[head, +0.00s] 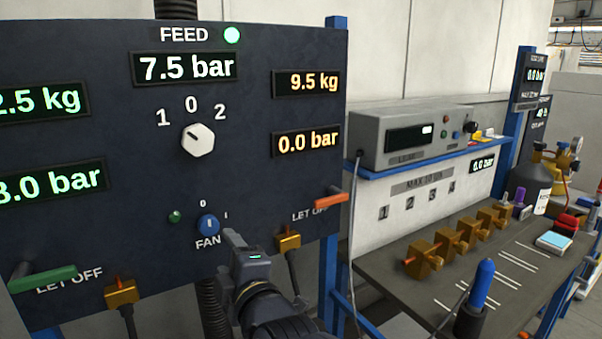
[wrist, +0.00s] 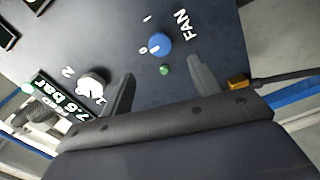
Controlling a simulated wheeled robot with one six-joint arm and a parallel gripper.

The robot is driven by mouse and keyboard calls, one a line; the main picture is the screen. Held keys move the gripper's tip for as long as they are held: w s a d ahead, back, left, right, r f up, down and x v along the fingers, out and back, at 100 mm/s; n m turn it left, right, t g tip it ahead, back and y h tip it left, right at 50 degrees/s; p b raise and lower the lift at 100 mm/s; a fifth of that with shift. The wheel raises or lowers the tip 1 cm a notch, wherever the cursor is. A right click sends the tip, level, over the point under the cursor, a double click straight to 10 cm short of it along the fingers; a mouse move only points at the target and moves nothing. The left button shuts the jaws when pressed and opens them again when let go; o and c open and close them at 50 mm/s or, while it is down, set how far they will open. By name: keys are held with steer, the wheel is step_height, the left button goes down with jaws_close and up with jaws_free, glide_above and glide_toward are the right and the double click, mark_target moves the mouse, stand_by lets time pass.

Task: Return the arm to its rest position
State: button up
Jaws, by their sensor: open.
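My gripper (head: 238,248) is in front of the lower middle of the dark control panel (head: 110,235), just below and right of the blue FAN knob (head: 208,224). In the wrist view my gripper (wrist: 162,75) is open, with its two fingers apart and nothing between them. The blue FAN knob (wrist: 160,44) and a small green lamp (wrist: 165,70) show beyond the fingers, apart from them. My arm reaches up from the bottom edge of the head view. No rest position is marked in either view.
A white selector knob (head: 198,140) sits above the FAN knob. An orange lever (head: 331,197) and a green lever (head: 42,279) stick out from the panel. A bench (head: 400,288) at the right holds several brass fittings (head: 420,262) and a blue-handled tool (head: 482,284).

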mark_target(210, 228)
steer(key=p+x, duration=0.1)
steer(key=x, duration=0.9)
steer(key=shift+w+a, duration=0.1)
steer(key=shift+a, duration=0.05)
steer(key=shift+w+a, duration=0.2)
steer(key=shift+w, duration=0.1)
steer(key=shift+s+d+m, duration=0.1)
steer(key=shift+m, duration=0.8)
steer(key=m, duration=0.7)
steer(key=shift+m, duration=0.3)
steer(key=m+p, duration=0.2)
steer(key=m, duration=0.2)
steer(key=shift+r+p, duration=0.15)
steer(key=shift+p, duration=0.2)
steer(key=m+p, duration=0.2)
steer(key=m, duration=0.1)
steer(key=shift+m+p, duration=0.65)
steer(key=shift+m, duration=0.15)
steer(key=shift+f, duration=0.2)
